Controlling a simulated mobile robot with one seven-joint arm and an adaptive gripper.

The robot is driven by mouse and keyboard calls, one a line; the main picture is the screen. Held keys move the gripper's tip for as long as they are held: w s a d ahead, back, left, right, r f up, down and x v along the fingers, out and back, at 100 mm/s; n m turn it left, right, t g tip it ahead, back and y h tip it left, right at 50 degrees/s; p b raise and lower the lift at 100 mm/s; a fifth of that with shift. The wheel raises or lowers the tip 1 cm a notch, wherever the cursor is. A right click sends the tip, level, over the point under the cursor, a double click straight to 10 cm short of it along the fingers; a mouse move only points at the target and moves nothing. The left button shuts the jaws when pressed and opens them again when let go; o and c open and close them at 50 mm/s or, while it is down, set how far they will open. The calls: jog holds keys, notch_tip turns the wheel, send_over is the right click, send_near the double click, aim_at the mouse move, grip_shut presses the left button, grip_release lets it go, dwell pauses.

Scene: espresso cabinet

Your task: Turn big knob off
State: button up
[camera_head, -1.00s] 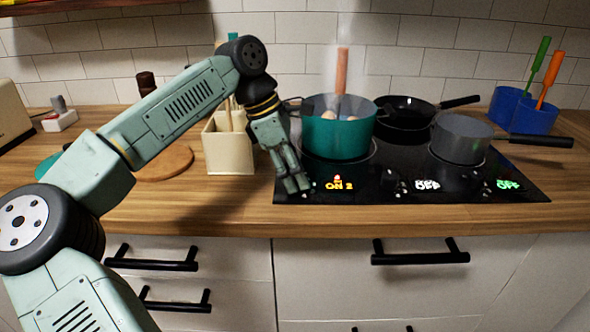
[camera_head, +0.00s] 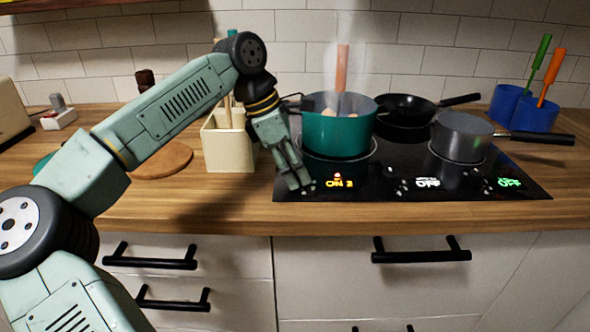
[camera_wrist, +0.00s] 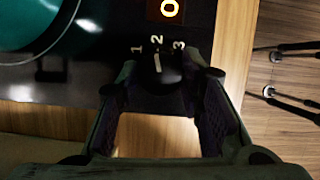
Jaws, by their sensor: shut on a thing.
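The big knob (camera_wrist: 158,68) is a dark dial at the front left of the black cooktop (camera_head: 400,190). In the wrist view it sits between my fingertips, with its pale pointer line by the 2 of the marks 1, 2 and 3. My gripper (camera_head: 299,183) reaches down to the cooktop's front left corner and is shut on the knob; its fingers also frame the knob in the wrist view (camera_wrist: 163,88). In the head view the fingers largely hide the knob. The orange display (camera_head: 339,183) beside it is lit and seems to read ON 2.
A steaming teal pot (camera_head: 338,135) stands right behind my gripper. A black pan (camera_head: 405,108) and a grey saucepan (camera_head: 461,140) stand on the other burners. A cream utensil holder (camera_head: 228,150) is close on the left. Two other displays glow at the right.

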jog(key=n+t+b, duration=0.1)
jog(key=n+b, duration=0.1)
jog(key=n, duration=0.1)
jog(key=shift+s+f, duration=0.1)
jog(key=shift+f, duration=0.1)
jog(key=n+t+b, duration=0.1)
jog(key=n, duration=0.1)
jog(key=n+y+b, duration=0.1)
jog(key=n+b, duration=0.1)
jog(key=shift+s+d+n+t, duration=0.1)
jog(key=shift+n+t, duration=0.3)
jog(key=n+b, duration=0.1)
jog(key=n+y+b, duration=0.1)
jog(key=n, duration=0.1)
jog(key=shift+d+r+t+y, duration=0.1)
jog(key=shift+t+y, duration=0.2)
jog(key=shift+s+r+n+t+y+b, duration=0.1)
jog(key=shift+n+t+y+b, duration=0.35)
jog(key=shift+n, duration=1.55)
jog(key=o, duration=1.2)
jog(key=shift+c, duration=0.2)
jog(key=shift+r, duration=0.15)
